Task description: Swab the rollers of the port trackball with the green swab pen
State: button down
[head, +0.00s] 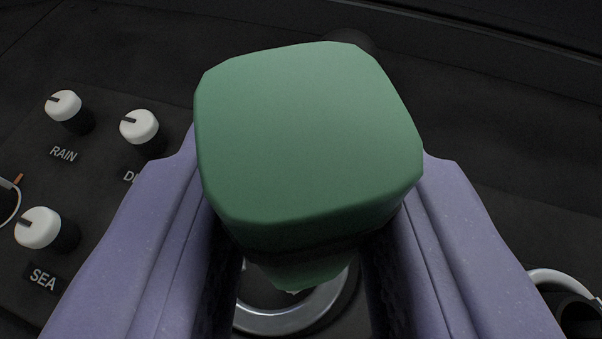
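The green swab pen (310,135) is in the middle of the head view, seen from its blunt, rounded-square end. My gripper (302,262) is shut on it, with one purple finger on each side. The pen's lower part narrows and points down, and its tip is mostly hidden under the body. Below it is a silver ring (290,320) around a dark opening, which looks like a trackball socket. No label shows on it, so I cannot tell whether it is the port one. No rollers can be made out, and whether the tip touches anything is hidden.
On the dark panel at the left are white knobs: RAIN (64,106), one partly hidden label (140,126), and SEA (40,229). A white-rimmed dark round thing (566,285) is at the lower right. A dark round shape (352,40) shows behind the pen.

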aim_at(311, 130)
jog(key=shift+s+a, duration=0.1)
dwell(0.4)
jog(key=shift+s+a, duration=0.2)
jog(key=shift+s, duration=0.05)
dwell(0.4)
jog(key=shift+w+d, duration=0.35)
jog(key=shift+w, duration=0.05)
jog(key=shift+r+p, duration=1.55)
jog(key=shift+p, duration=0.05)
